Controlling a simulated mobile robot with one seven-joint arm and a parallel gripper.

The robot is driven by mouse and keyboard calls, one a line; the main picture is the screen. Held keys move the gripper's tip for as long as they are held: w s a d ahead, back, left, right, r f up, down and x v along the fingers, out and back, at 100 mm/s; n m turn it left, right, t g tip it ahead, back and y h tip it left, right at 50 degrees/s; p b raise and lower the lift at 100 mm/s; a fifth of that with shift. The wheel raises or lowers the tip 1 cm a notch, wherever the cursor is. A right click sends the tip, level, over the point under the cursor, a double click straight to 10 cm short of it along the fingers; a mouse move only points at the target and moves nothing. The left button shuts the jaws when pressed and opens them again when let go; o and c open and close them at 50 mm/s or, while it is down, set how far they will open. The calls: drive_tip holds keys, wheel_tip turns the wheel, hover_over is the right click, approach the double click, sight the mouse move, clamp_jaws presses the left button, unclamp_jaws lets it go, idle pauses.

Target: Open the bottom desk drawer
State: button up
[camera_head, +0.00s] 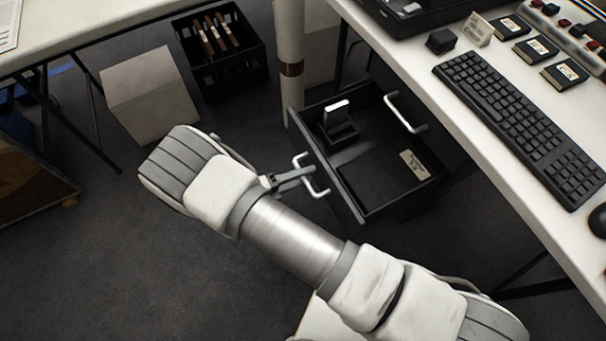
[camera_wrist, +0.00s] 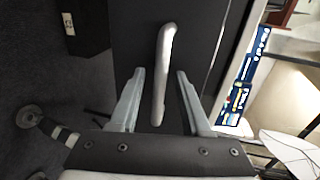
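The bottom desk drawer (camera_head: 375,200) is dark and stands pulled out under the desk, its inside visible from above. A black holder with a white-topped item (camera_head: 338,120) and a small pale label (camera_head: 414,164) lie in it. Its pale bar handle (camera_head: 322,190) is on the front face; in the wrist view the handle (camera_wrist: 163,75) runs between my fingers. My gripper (camera_head: 292,179) is at this handle. In the wrist view my gripper (camera_wrist: 158,105) is open, one finger on each side of the handle, with gaps visible.
Another pale handle (camera_head: 405,115) is on the unit above the open drawer. The white desk (camera_head: 480,150) carries a keyboard (camera_head: 520,125). A black crate (camera_head: 220,55) and a pale box (camera_head: 150,95) stand on the floor behind.

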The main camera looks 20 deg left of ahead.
idle(0.3)
drive_tip(key=p+v, duration=0.2)
drive_tip(key=v, duration=1.5)
drive_tip(key=shift+s, duration=0.25)
drive_tip(key=shift+a, duration=0.1)
